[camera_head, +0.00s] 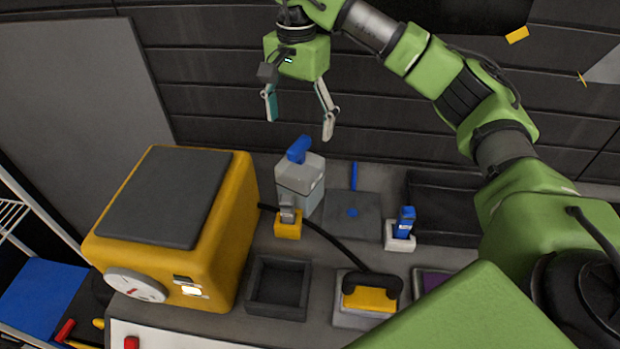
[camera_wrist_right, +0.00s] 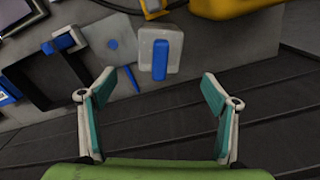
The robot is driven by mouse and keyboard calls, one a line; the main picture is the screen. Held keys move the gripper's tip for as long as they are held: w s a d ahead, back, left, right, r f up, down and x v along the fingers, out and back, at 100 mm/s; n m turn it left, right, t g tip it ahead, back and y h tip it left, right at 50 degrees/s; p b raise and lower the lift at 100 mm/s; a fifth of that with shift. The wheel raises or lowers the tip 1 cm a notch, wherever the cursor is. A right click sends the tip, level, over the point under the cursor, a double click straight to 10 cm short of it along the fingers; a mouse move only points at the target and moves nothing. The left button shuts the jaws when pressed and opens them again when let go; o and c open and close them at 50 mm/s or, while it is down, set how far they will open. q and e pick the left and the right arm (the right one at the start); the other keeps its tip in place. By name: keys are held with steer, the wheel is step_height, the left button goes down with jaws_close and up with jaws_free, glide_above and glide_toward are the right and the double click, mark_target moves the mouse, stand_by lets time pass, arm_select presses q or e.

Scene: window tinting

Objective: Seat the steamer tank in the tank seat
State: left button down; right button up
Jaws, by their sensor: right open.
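The steamer tank (camera_head: 302,187), a pale grey translucent block with a blue handle on top, stands upright on the bench right of the yellow machine. In the right wrist view the tank (camera_wrist_right: 146,55) lies ahead, between the fingertip directions. My right gripper (camera_head: 300,128) is open and empty, above and apart from the tank; its two fingers also show in the wrist view (camera_wrist_right: 159,76). A dark square open-topped holder (camera_head: 304,303), empty, sits beside the yellow machine; I cannot tell for sure that it is the tank seat. My left gripper is not in view.
The large yellow machine (camera_head: 231,220) stands left. A black hose (camera_head: 330,236) runs across the bench to a yellow-and-black tool (camera_head: 369,299). A small yellow holder (camera_head: 288,231) stands close before the tank. A blue bottle (camera_head: 405,222) and a dark tray (camera_head: 450,190) are at right.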

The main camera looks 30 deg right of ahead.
mark_target(300, 168)
steer(key=f+p, duration=0.1)
steer(key=f, duration=0.2)
steer(key=a+f+p, duration=0.1)
steer(key=f, duration=0.3)
steer(key=shift+w+a, duration=0.15)
steer(key=shift+a, duration=0.05)
steer(key=f, duration=0.1)
steer(key=p, duration=0.1)
steer(key=f, duration=0.1)
steer(key=shift+s+d+f+p, duration=0.25)
steer(key=shift+d+f+p, duration=0.1)
steer(key=shift+d+p, duration=0.05)
step_height(300, 168, down, 3)
steer(key=shift+d+f+p, duration=0.15)
steer(key=shift+f+p, duration=0.05)
steer(key=shift+p, duration=0.6)
steer(key=shift+f, duration=0.3)
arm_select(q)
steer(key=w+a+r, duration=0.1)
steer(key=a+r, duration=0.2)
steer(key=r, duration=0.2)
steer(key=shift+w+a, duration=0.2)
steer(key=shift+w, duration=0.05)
arm_select(e)
steer(key=shift+r, duration=0.1)
steer(key=c, duration=1.8)
